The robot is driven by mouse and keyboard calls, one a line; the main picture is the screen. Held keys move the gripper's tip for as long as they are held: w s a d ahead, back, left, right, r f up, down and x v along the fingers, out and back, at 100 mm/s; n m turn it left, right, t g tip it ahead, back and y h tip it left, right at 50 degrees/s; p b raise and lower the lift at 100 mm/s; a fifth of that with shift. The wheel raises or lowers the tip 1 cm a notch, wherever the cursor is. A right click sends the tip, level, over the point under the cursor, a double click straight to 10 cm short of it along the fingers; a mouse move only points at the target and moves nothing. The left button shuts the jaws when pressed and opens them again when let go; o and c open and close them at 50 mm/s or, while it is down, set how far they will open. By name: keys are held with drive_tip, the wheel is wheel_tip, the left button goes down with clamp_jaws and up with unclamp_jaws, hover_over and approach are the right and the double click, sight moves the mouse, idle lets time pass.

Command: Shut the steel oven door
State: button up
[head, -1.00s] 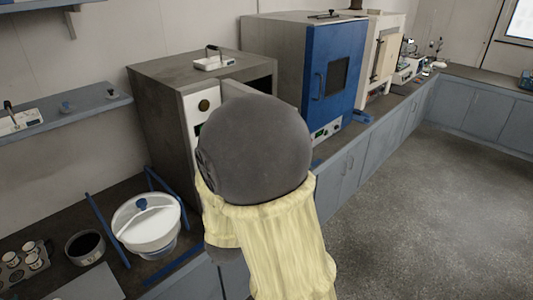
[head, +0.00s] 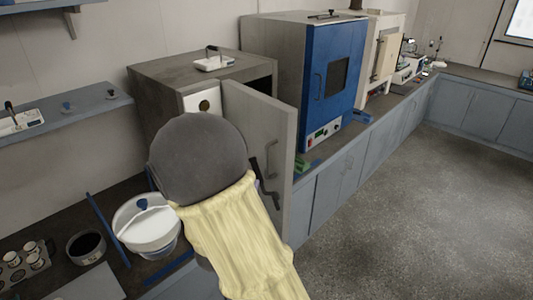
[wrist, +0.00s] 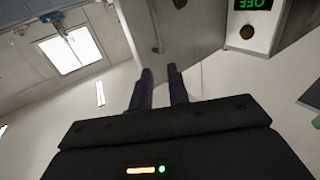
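The steel oven (head: 150,100) stands on the bench at the left centre of the head view, with a dark grey body and white front panel. Its grey door (head: 245,115) stands open, swung out from the front, with a dark handle (head: 269,160) on its right-hand face. In the head view my arm covers the lower left of the door and hides my gripper. In the wrist view my gripper (wrist: 160,70) has two dark fingers apart with nothing between them. The door (wrist: 185,25) and its handle (wrist: 154,25) lie beyond the fingertips; contact cannot be told.
A blue-doored oven (head: 330,80) stands right of the steel oven. A white lidded bowl (head: 145,222) and a dark bowl (head: 86,246) are on the bench at lower left. A small white device (head: 213,62) sits on the steel oven. The floor (head: 420,200) at right is clear.

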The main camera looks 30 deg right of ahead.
sight(266, 155)
drive_tip(key=p+x, duration=0.6)
drive_tip(key=x, duration=1)
drive_tip(key=shift+w+d+p, duration=0.1)
drive_tip(key=shift+d+p, duration=0.05)
drive_tip(key=shift+p, duration=0.2)
drive_tip(key=shift+c, duration=0.5)
clamp_jaws()
